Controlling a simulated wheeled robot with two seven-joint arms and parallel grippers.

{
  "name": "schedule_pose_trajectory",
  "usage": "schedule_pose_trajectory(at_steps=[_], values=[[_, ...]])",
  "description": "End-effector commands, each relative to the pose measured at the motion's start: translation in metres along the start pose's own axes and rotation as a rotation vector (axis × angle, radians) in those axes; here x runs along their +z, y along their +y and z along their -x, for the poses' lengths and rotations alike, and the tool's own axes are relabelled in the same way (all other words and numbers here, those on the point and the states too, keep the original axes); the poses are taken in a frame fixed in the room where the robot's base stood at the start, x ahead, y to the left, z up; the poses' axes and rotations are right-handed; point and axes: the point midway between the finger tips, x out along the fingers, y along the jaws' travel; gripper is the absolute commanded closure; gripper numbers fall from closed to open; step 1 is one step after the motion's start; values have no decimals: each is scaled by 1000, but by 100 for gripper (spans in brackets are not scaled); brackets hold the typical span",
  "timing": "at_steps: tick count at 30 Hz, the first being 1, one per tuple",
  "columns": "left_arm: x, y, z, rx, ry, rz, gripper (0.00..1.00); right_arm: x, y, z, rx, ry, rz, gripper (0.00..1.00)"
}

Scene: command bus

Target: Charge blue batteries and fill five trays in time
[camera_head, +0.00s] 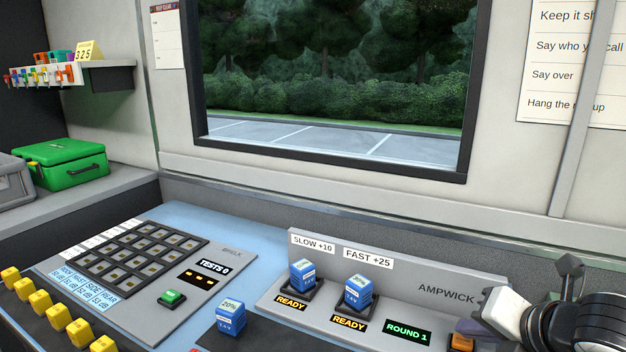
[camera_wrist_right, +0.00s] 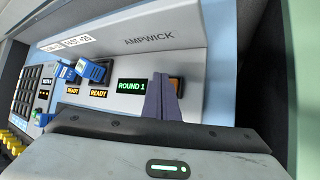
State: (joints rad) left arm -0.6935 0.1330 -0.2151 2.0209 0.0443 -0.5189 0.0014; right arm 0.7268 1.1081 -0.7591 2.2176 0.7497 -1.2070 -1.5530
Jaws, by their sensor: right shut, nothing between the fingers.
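One blue battery (camera_head: 302,272) sits in the charger bay under the "SLOW +10" label. A second blue battery (camera_head: 358,290) sits in the bay under "FAST +25". Both bays show "READY". A third blue battery (camera_head: 230,318), marked 20%, stands on the desk to their left. The grey AMPWICK charger (camera_head: 415,268) shows "ROUND 1" and has an orange button (camera_head: 462,342) at its right end. My right gripper (camera_head: 488,328) is shut and empty beside that button; in the right wrist view its fingers (camera_wrist_right: 162,97) partly cover the orange button (camera_wrist_right: 177,88). My left gripper is not in view.
A grey panel with a slotted grid (camera_head: 140,256), a "TESTS 0" display (camera_head: 213,267) and a green button (camera_head: 172,298) lies left. Several yellow blocks (camera_head: 40,302) line its front. A green case (camera_head: 60,164) rests on the left counter. A wall and window stand behind.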

Motion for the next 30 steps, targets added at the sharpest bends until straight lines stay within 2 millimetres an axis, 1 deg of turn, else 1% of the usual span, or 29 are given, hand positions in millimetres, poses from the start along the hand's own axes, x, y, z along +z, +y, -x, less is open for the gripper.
schedule_pose_trajectory(at_steps=[4,30], values=[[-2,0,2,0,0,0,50,-3,-3,-3,-2,2,-1,100],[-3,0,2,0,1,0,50,-5,-5,-6,-2,2,-1,100]])
